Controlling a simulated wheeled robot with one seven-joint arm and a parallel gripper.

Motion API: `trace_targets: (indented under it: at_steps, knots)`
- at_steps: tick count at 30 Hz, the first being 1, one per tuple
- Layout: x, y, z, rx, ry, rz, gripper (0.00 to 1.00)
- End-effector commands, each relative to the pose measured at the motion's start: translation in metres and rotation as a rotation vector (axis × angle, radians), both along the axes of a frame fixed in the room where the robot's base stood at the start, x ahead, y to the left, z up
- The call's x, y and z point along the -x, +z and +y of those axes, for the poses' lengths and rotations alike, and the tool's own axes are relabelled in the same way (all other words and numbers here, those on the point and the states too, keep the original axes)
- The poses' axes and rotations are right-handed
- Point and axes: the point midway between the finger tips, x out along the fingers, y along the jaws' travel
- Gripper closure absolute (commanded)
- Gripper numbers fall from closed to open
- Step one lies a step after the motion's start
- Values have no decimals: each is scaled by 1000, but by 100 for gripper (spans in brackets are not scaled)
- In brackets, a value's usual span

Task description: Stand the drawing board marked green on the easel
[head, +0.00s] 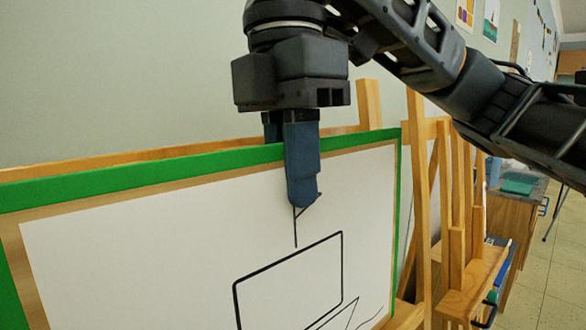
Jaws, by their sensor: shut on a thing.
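The drawing board marked green (100,188) fills the lower left of the head view, with a green border and a white sheet (130,250) bearing black line drawing. My gripper (290,160) points down over its top edge and is shut on it, one blue finger in front and the other mostly hidden behind. A wooden easel (368,101) shows behind the board, its upright rising above the top edge. The board's lower edge is out of view, so I cannot tell whether it rests on the easel.
More wooden easel frames (455,200) stand close to the right of the board. A wooden cabinet (516,215) with things on top is farther right. Tiled floor (555,265) is clear at the far right.

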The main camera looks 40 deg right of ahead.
Motion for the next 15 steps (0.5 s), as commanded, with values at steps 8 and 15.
trace_targets:
  at_steps: [8,15]
  knots:
    - [0,0,0,0,0,0,78]
    - [0,0,0,0,0,0,57]
